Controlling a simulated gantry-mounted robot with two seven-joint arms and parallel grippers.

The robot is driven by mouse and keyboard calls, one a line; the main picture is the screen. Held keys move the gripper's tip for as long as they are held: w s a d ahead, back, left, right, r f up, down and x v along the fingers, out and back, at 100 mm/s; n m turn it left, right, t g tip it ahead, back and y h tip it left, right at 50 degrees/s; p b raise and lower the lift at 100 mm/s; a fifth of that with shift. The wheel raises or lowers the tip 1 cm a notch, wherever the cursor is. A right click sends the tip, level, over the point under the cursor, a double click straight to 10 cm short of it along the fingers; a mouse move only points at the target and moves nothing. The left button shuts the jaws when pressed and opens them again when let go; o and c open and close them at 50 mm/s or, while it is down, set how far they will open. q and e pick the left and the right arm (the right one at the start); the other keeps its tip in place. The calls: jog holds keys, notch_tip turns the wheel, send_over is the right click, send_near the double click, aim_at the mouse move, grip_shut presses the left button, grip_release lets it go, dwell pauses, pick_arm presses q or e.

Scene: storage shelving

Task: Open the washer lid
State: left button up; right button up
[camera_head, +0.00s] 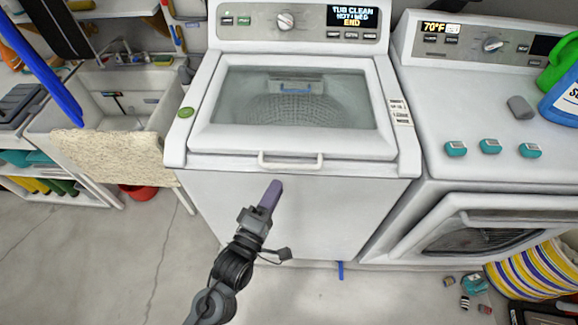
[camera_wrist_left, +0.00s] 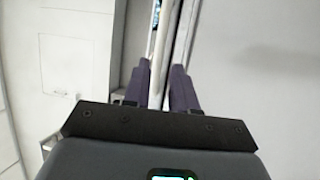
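The white washer (camera_head: 290,205) stands in the middle of the head view. Its lid (camera_head: 215,125), a white frame around a clear pane, lies down over the tub. A white handle bar (camera_head: 290,165) sticks out at the lid's front edge. My left gripper (camera_head: 274,188), with purple fingers, is in front of the washer, just below and slightly left of the handle. In the left wrist view, its two fingers (camera_wrist_left: 160,68) are apart, with a narrow pale strip seen between them. I cannot tell whether they touch anything. My right gripper is not in view.
A dryer (camera_head: 475,110) stands to the right, with several teal items and a blue jug (camera_head: 563,100) on top. A sink (camera_head: 125,100) with a beige cloth (camera_head: 115,155) is to the left. A striped yellow basket (camera_head: 540,268) is at lower right. Floor in front is mostly clear.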

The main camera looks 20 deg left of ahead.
aim_at(288, 164)
pick_arm(q)
jog(key=w, duration=0.2)
jog(key=w+r, duration=0.1)
jog(key=w, duration=0.5)
jog(key=shift+d+r, duration=0.15)
jog(key=shift+r, duration=0.05)
grip_shut()
